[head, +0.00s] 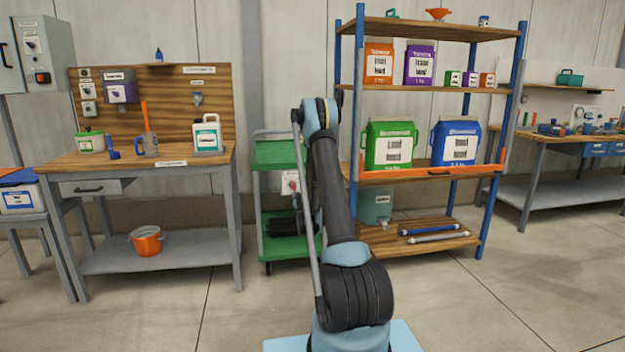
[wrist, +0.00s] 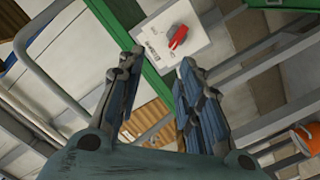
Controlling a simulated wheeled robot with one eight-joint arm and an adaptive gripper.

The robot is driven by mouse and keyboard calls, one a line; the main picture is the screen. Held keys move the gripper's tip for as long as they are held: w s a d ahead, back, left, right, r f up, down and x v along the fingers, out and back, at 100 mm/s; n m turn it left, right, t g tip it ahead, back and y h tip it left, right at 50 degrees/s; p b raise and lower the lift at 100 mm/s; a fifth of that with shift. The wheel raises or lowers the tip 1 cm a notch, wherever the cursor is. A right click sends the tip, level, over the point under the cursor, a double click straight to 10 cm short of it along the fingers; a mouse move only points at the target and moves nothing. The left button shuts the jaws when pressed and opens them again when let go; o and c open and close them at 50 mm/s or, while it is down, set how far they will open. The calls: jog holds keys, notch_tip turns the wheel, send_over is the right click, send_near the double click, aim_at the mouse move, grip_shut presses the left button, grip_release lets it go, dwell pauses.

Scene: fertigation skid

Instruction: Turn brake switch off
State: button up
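The brake switch (wrist: 178,37) is a red knob on a pale labelled plate (wrist: 200,46), fixed to a green frame, in the wrist view. The knob sits at a slant in the picture; its label is too small to read. In the head view the pale switch box (head: 290,183) shows on the green cart (head: 275,153), partly behind my arm. My gripper (wrist: 160,57) is open and empty, its two fingers apart. The knob lies beyond the fingertips, slightly right of the middle of the gap, and nothing touches it. In the head view my arm hides the gripper.
A workbench (head: 190,160) stands to the left of the cart, with an orange bucket (head: 146,241) on its lower shelf. A blue-posted shelf rack (head: 428,175) with bags stands close on the right. A pale curved rail (wrist: 35,70) runs left of my fingers. The front floor is open.

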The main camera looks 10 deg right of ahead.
jog(key=s+d+r+m+g+h, duration=0.3)
jog(key=s+r, duration=0.6)
jog(key=r, duration=0.3)
jog(key=shift+d+m, duration=0.6)
jog(key=shift+d, duration=0.25)
jog(key=shift+s, duration=0.1)
jog(key=shift+f, duration=0.1)
jog(key=m+t+y, duration=0.3)
jog(key=m+y, duration=0.1)
jog(key=m, duration=3.1)
send_near(292, 185)
jog(key=w, duration=0.9)
jog(key=shift+w+f, duration=0.1)
jog(key=shift+f, duration=0.15)
